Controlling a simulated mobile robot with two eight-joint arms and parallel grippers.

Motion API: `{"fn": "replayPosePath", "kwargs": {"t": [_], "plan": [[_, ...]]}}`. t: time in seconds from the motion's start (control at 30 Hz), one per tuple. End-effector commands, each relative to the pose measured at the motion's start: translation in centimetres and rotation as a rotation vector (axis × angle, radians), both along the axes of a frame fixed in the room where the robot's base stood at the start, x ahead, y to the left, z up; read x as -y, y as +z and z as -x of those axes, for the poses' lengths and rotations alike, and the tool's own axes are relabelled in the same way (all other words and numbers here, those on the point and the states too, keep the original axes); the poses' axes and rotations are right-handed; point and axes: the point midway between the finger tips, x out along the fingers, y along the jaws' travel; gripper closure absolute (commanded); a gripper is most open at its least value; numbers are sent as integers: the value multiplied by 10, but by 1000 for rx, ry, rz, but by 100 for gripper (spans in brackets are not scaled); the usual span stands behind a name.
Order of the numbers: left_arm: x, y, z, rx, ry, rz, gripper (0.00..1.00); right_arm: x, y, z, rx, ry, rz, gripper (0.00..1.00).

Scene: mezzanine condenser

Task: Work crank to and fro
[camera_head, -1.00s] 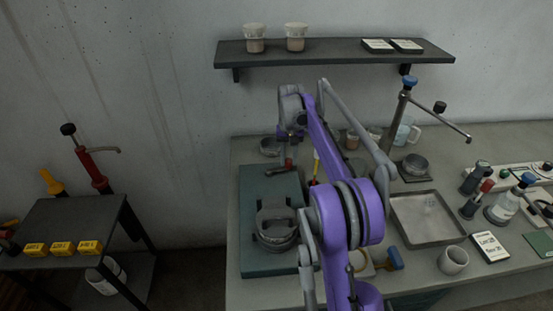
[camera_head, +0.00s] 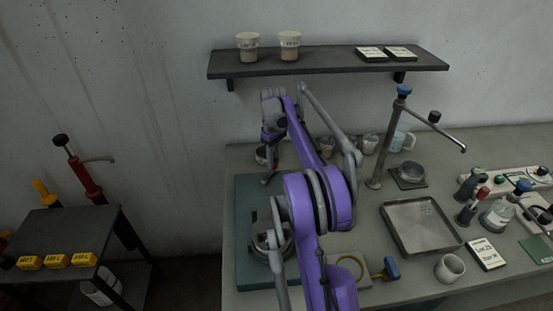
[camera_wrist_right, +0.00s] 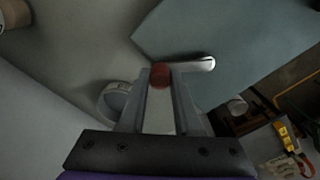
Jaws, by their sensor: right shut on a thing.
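The crank shows in the right wrist view as a silver arm (camera_wrist_right: 198,65) with a red knob (camera_wrist_right: 160,74) at its end. My right gripper (camera_wrist_right: 160,88) has its two fingers on either side of the red knob and is shut on it. In the head view my right gripper (camera_head: 268,176) reaches down at the far left part of the bench, over the back of the teal base plate (camera_head: 252,205). The crank itself is mostly hidden there by the gripper and arm. My left gripper is in neither view.
A round metal vessel (camera_head: 262,240) on the teal plate is partly behind my arm. A shelf (camera_head: 330,65) with cups hangs above. A dark side table (camera_head: 60,232) stands left.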

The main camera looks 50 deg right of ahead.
Motion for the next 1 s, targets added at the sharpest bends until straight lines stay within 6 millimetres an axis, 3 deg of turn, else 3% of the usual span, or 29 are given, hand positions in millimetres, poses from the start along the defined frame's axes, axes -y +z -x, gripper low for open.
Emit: {"fn": "replayPosePath", "kwargs": {"t": [0.6,1.0], "plan": [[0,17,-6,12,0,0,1,-16,1,-35,1,584,1,100],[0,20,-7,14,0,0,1,-32,1,-48,1,891,2,100]]}}
